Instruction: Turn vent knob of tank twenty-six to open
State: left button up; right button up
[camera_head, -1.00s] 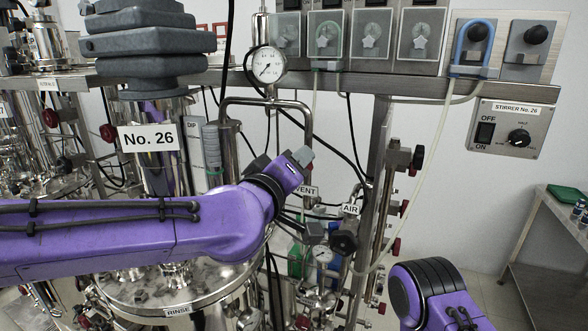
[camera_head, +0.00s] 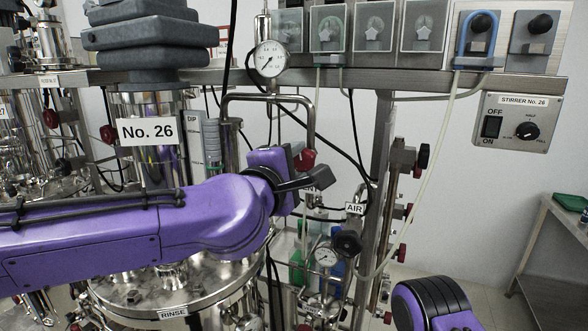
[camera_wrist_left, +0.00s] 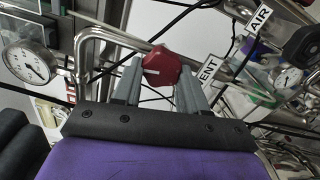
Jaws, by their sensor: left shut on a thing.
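The tank labelled No. 26 (camera_head: 147,131) stands at left in the head view, partly behind my left arm. The vent knob (camera_wrist_left: 162,66) is red and faceted with a white mark, and sits between my left fingers in the left wrist view. It also shows in the head view (camera_head: 305,159), just above the gripper. My right gripper is out of view.
A black knob (camera_head: 346,243) under the AIR label (camera_head: 355,208) is close at right of my left gripper. A pressure gauge (camera_head: 269,59) and bent steel pipe (camera_head: 262,98) are above. Black cables hang around. A steel post (camera_head: 377,170) with red knobs stands right.

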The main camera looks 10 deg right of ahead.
pick_arm(q)
jog(key=shift+n+b, duration=0.4)
jog(key=shift+n, duration=0.6)
jog(key=o, duration=0.9)
jog(key=shift+o, duration=0.8)
jog(key=shift+w+d, duration=0.1)
jog(key=shift+d, duration=0.1)
jog(key=shift+a, duration=0.1)
jog(key=b+v, duration=0.3)
jog(key=v, duration=0.7)
jog(key=shift+b, duration=0.35)
jog(key=shift+a, duration=0.1)
